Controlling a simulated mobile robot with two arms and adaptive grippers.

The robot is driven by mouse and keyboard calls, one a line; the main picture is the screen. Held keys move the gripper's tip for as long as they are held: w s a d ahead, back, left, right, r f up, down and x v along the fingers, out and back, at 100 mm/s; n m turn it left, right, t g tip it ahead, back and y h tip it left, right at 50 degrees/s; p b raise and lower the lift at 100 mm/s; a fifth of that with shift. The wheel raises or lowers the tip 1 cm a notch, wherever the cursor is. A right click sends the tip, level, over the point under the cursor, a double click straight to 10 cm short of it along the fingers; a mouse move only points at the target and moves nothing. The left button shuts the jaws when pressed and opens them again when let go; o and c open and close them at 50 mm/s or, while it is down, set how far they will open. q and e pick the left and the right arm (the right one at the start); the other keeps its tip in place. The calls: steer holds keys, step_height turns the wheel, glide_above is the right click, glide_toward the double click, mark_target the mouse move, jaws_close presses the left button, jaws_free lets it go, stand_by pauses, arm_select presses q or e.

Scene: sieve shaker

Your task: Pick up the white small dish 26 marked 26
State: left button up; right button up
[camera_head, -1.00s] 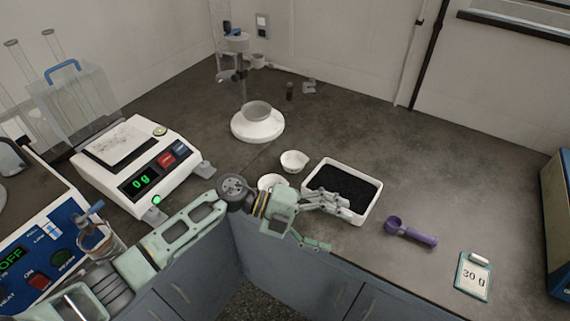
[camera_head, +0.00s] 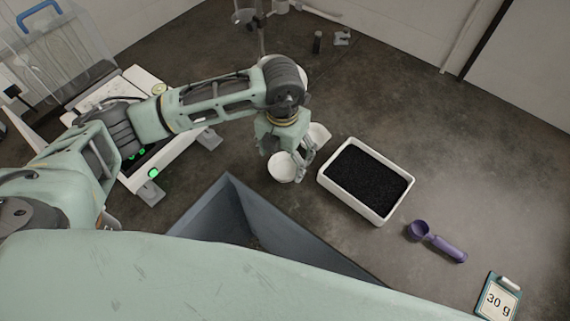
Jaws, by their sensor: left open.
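Two small white dishes show near my left gripper. The nearer dish (camera_head: 281,168) sits on the bench just below the gripper, partly covered by its fingers. The farther dish (camera_head: 320,134) is behind and to the right, partly hidden by the gripper. No number is readable on either, so I cannot tell which is marked 26. My left gripper (camera_head: 287,158) is open and points down over the nearer dish. I cannot tell whether its fingers touch the dish. My right gripper is not in view.
A white tray (camera_head: 325,180) of black granules stands close right of the dishes. The back right of the bench is clear.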

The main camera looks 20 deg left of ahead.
mark_target(285, 168)
arm_select(q)
step_height(285, 168, down, 3)
steer(key=shift+r, duration=0.2)
steer(key=shift+w, duration=0.1)
steer(key=c, duration=0.9)
steer(key=shift+c, duration=0.9)
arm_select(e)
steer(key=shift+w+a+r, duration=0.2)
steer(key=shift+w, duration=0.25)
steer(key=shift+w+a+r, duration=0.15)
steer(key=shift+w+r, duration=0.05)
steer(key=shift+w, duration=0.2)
